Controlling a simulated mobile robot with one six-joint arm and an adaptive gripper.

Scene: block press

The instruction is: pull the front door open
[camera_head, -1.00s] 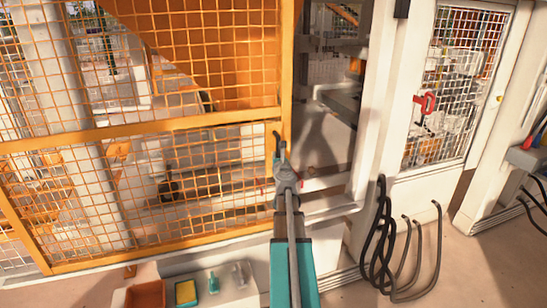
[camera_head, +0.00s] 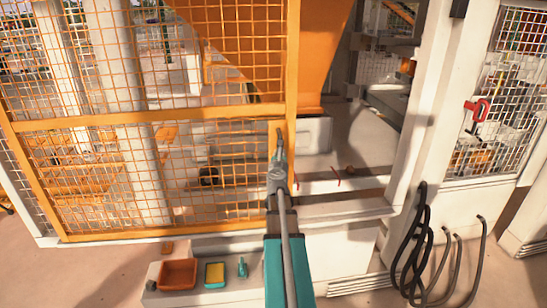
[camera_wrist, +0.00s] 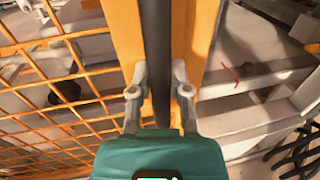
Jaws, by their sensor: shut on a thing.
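The front door (camera_head: 110,118) is an orange frame with orange wire mesh, filling the left of the head view. It stands partly open, with a gap between its right-hand edge post and the white machine frame (camera_head: 415,130). A dark vertical handle bar (camera_wrist: 155,40) runs along the door's edge post (camera_wrist: 195,40) in the wrist view. My gripper (camera_head: 280,150) is at that edge post. In the wrist view my gripper (camera_wrist: 160,82) has one finger on each side of the bar and is shut on it. The handle is mostly hidden in the head view.
Black cables (camera_head: 415,245) hang right of the opening. A red clamp-like part (camera_head: 477,113) is on the right mesh panel.

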